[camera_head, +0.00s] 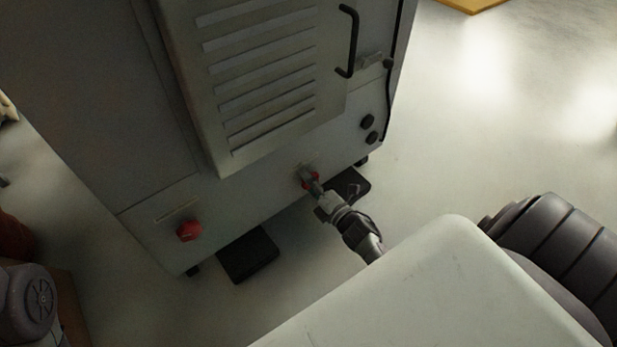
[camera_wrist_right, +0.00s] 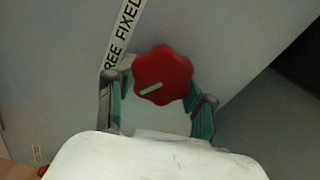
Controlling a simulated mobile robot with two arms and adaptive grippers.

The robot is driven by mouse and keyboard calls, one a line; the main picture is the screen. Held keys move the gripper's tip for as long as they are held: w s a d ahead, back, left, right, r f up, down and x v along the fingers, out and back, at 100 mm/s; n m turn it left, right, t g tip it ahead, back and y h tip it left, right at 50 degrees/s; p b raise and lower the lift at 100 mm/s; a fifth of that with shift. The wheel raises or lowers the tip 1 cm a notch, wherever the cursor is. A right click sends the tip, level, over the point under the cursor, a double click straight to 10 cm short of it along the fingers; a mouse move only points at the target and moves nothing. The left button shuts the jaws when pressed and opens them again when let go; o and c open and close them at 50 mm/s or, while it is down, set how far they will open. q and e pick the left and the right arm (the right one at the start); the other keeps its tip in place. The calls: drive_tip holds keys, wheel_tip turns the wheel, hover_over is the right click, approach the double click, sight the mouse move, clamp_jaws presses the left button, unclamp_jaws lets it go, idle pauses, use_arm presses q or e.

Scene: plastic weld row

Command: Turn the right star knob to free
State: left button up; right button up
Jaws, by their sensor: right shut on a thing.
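The right star knob (camera_wrist_right: 162,75) is red and lobed, with a pale bar mark slanting across its lower part. In the head view the right gripper (camera_head: 309,181) reaches the low front of the grey cabinet (camera_head: 250,195) and hides most of this knob, leaving a red edge. My left gripper is not in view.
A second red knob (camera_head: 189,231) sits lower left on the same cabinet front. A vented panel (camera_head: 265,75) with a black handle (camera_head: 350,40) is above. Black pads (camera_head: 248,256) lie on the floor at the cabinet's foot. The floor to the right is open.

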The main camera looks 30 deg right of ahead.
drive_tip(key=shift+n, duration=0.4)
drive_tip(key=o, duration=1.2)
drive_tip(key=shift+c, duration=0.2)
drive_tip(key=s, duration=1.2)
drive_tip(key=shift+d, duration=0.45)
drive_tip(key=shift+f, duration=0.1)
